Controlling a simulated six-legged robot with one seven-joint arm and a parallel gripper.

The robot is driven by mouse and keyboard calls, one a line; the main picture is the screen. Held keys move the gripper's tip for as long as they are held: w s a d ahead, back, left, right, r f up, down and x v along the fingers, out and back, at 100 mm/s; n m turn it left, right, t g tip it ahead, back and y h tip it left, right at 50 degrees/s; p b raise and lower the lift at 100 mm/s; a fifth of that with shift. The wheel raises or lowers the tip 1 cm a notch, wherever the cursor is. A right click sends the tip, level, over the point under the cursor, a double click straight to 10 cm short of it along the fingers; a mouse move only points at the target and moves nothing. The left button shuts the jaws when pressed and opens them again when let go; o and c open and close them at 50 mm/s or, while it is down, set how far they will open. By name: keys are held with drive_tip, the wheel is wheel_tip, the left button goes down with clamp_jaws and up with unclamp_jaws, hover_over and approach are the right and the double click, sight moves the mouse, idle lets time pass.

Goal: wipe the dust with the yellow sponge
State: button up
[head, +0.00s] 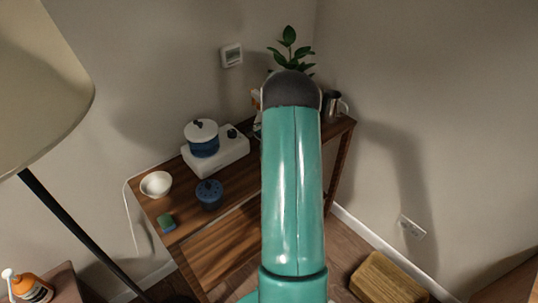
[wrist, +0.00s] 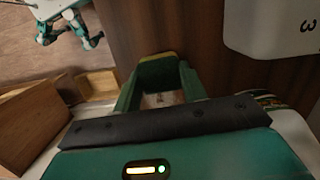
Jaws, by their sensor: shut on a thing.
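In the wrist view my gripper (wrist: 158,78) is shut on the yellow sponge (wrist: 156,57). Only a dull yellow edge and a green face of the sponge show between the green fingers. A small pale, speckled patch shows between the fingers below it; I cannot tell whether it is dust. The wooden table (head: 182,237) stands against the wall in the head view. My arm covers the middle of that view and hides my gripper, the held sponge and part of the tabletop. No dust can be made out clearly.
A lamp (head: 40,75) stands left.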

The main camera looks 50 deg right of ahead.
drive_tip(key=shift+d+r, duration=0.2)
drive_tip(key=shift+r, duration=3.35)
drive_tip(key=shift+s, duration=0.15)
